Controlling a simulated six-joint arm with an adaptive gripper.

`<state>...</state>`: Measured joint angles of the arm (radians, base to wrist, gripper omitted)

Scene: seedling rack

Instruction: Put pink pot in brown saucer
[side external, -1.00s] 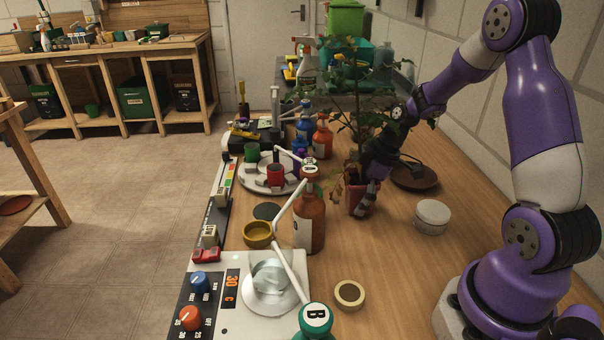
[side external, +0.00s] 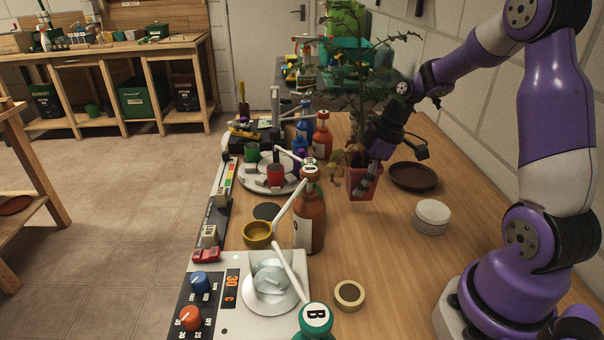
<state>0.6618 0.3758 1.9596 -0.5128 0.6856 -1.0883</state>
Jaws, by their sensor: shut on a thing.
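The pink pot (side external: 356,185) holds a tall leafy plant (side external: 357,85) and hangs upright a little above the wooden bench. My gripper (side external: 370,178) is shut on the pink pot from its right side, and its fingers cover part of the pot. The brown saucer (side external: 413,177) lies flat and empty on the bench, to the right of the pot and apart from it.
A white round tin (side external: 432,215) stands in front of the saucer. A brown bottle (side external: 310,215), a yellow bowl (side external: 257,234) and a tape roll (side external: 349,294) stand nearer. A round white tray (side external: 255,182) with small pots is at left. The wall bounds the right.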

